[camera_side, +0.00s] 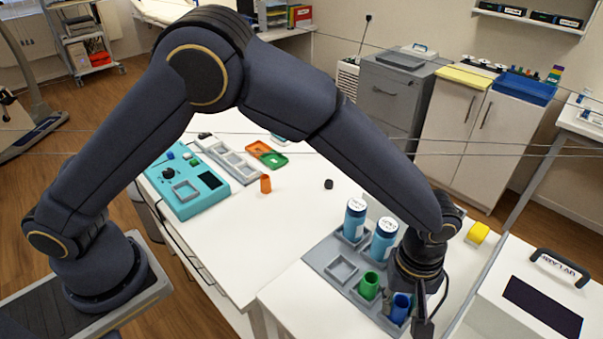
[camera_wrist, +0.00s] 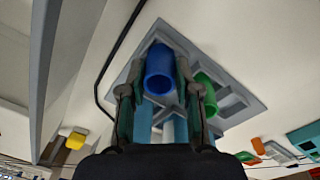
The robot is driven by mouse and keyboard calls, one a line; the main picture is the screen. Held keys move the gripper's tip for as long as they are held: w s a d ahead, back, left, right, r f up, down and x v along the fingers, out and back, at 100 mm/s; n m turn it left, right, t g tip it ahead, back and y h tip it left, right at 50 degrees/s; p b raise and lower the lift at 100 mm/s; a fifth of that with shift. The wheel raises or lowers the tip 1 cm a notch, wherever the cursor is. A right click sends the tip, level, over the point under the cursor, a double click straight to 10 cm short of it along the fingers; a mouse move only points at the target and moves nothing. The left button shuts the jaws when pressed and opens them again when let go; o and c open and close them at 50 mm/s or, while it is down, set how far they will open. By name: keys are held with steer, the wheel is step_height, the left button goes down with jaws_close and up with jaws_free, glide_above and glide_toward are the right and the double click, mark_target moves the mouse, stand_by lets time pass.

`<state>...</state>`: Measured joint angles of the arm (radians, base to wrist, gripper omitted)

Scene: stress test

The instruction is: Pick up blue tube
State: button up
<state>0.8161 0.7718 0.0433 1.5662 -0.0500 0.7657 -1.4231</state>
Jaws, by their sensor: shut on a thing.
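The blue tube (camera_side: 400,307) stands at the front right corner of the grey rack (camera_side: 318,256). It also shows in the wrist view (camera_wrist: 159,72), with its open mouth towards the camera. My gripper (camera_wrist: 160,92) has one finger on each side of the blue tube and is shut on it. In the side view my gripper (camera_side: 412,309) is low over that corner and partly hides the tube. Whether the tube's base is clear of the rack cannot be told.
A green tube (camera_side: 369,286) stands in the rack close beside the gripper. Two blue-and-white bottles (camera_side: 354,220) (camera_side: 384,239) stand in the rack behind. A yellow block (camera_side: 478,233) and a white case (camera_side: 533,300) lie to the right. The table's middle is mostly clear.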

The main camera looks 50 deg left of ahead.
steer(key=shift+c, duration=1.3)
steer(key=shift+r, duration=0.1)
